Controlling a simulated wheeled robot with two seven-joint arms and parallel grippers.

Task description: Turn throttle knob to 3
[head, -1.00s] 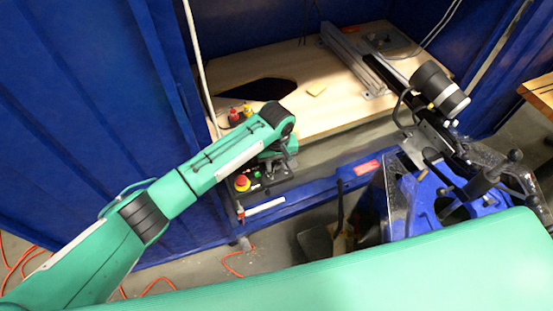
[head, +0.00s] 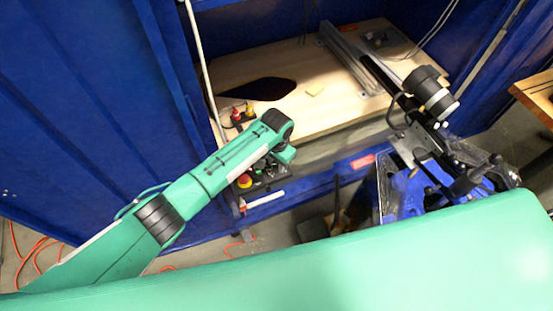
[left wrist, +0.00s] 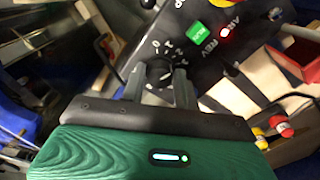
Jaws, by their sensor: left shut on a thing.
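The throttle knob (left wrist: 158,73) is a dark round knob on the black control panel (left wrist: 190,25), with white numerals around it in the left wrist view. My left gripper (left wrist: 158,85) is shut on the knob, one finger on each side. The fingers and shadow hide part of the knob, and I cannot tell which numeral it points to. My right gripper is not in view.
Beside the knob are a green button (left wrist: 197,32) and a red light (left wrist: 226,33). A red-and-yellow emergency stop (head: 245,181) sits at the box's left. A motor with a black and white head (head: 430,88) stands on a blue frame at the right. Orange cables lie on the floor.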

